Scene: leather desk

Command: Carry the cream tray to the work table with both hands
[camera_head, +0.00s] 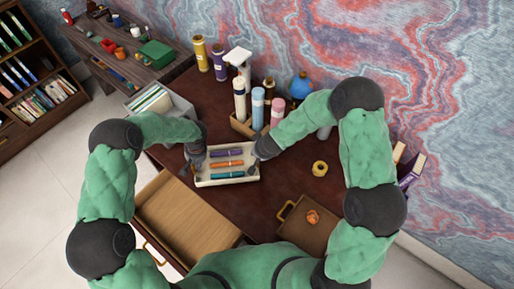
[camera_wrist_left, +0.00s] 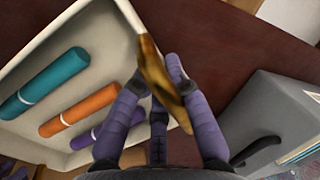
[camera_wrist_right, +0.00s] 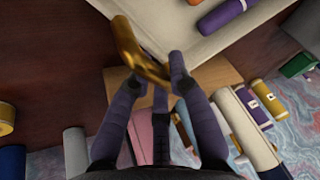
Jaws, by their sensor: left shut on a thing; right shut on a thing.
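The cream tray (camera_head: 228,182) is over the dark red-brown desk (camera_head: 262,205), in front of my body. It holds a purple, an orange (camera_wrist_left: 92,96) and a teal cylinder (camera_wrist_left: 58,68), lying side by side. My left gripper (camera_head: 194,160) is shut on the gold handle (camera_wrist_left: 150,65) at the tray's left end. My right gripper (camera_head: 257,158) is shut on the gold handle (camera_wrist_right: 130,45) at its right end. The tray looks roughly level; I cannot tell whether it touches the desk. A separate grey-brown table (camera_head: 125,65) stands at upper left with small pots and a green box.
A grey file box (camera_head: 172,112) stands close to the left gripper. A wooden holder (camera_head: 240,127) with bottles is behind the tray. An open drawer (camera_head: 180,215) is in front.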

